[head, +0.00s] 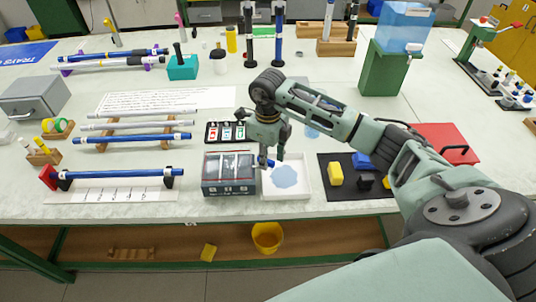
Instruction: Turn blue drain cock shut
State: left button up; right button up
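A small blue drain cock (270,163) sticks out at the upper right side of a dark grey box with a clear-looking top (228,188). A white tray (303,192) stands against the box's right side, with a light blue puddle (285,177) in it. My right gripper (266,155) reaches down from above, with its fingertips right at the cock. The fingers hide part of the cock. I cannot tell whether they touch it or how far they are closed. My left gripper is not in view.
A black mat (345,194) with yellow, blue and black blocks lies right of the tray. A black case (225,133) with small coloured items sits behind the box. Racks with blue and grey rods (134,138) stand left. A yellow bucket (267,238) is on the lower shelf.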

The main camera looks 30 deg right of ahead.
jog(key=shift+a, duration=0.1)
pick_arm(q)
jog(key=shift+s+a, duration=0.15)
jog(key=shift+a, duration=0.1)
pick_arm(e)
grip_shut()
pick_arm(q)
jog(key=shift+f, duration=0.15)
pick_arm(e)
jog(key=shift+m, duration=0.4)
jog(key=m, duration=0.2)
jog(key=m+b, duration=0.1)
jog(key=m, duration=0.1)
jog(key=shift+a+m, duration=0.3)
jog(key=shift+a, duration=0.05)
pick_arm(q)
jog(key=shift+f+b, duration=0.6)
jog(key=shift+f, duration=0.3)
pick_arm(e)
jog(key=shift+w+a+r+m, duration=0.1)
jog(key=shift+a+m, duration=0.05)
jog(key=shift+m, duration=0.9)
jog(key=shift+a+f+m, duration=0.1)
jog(key=shift+a+m, duration=0.1)
jog(key=shift+m, duration=0.8)
jog(key=shift+w+a+r+m, duration=0.1)
jog(key=shift+a+m, duration=0.05)
jog(key=shift+m, duration=0.9)
